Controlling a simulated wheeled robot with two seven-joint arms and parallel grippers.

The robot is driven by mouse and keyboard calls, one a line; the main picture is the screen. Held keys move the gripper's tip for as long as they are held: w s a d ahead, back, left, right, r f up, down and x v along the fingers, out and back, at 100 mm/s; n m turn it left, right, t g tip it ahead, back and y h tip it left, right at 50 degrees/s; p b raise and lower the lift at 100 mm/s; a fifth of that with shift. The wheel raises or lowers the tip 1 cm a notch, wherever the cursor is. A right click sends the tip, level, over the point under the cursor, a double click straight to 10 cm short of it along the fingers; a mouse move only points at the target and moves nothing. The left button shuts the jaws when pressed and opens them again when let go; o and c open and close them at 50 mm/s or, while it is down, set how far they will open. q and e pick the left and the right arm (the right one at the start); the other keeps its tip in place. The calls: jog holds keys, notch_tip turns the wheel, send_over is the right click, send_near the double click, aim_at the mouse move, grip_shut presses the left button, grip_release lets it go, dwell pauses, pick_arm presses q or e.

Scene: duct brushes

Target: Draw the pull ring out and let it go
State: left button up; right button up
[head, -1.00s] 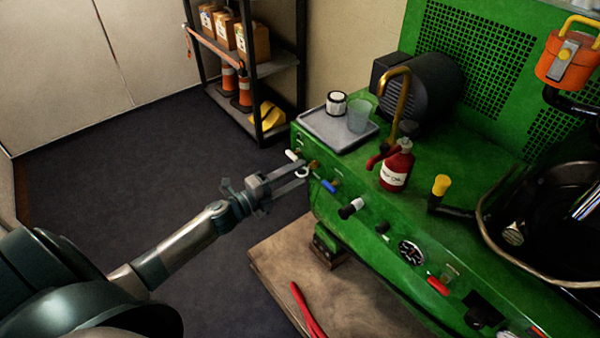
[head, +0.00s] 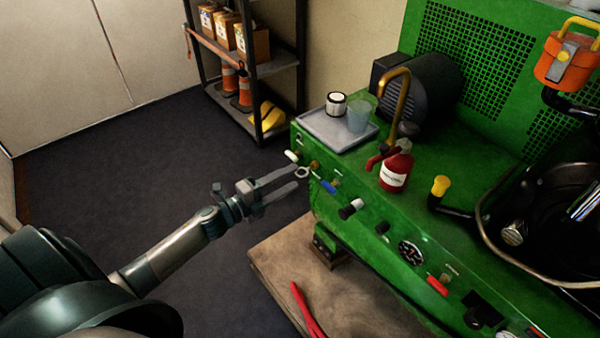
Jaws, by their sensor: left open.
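The pull ring (head: 302,172) is a small pale ring at the left end of the green machine's front panel (head: 375,231), beside a brass-coloured fitting (head: 315,165). My left gripper (head: 297,180) is open. Its two long fingers point at the panel, with their tips close to the ring and nothing seen held between them. Whether a fingertip touches the ring I cannot tell. My right gripper is not in view.
White (head: 292,156), blue (head: 329,187) and black-and-white (head: 351,208) knobs sit near the ring. A grey tray (head: 322,132) with cups, a red bottle (head: 396,168) and a brass spout (head: 400,95) stand above. Open floor lies left.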

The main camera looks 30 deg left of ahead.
pick_arm(q)
jog(key=v, duration=0.4)
jog(key=shift+s, duration=0.15)
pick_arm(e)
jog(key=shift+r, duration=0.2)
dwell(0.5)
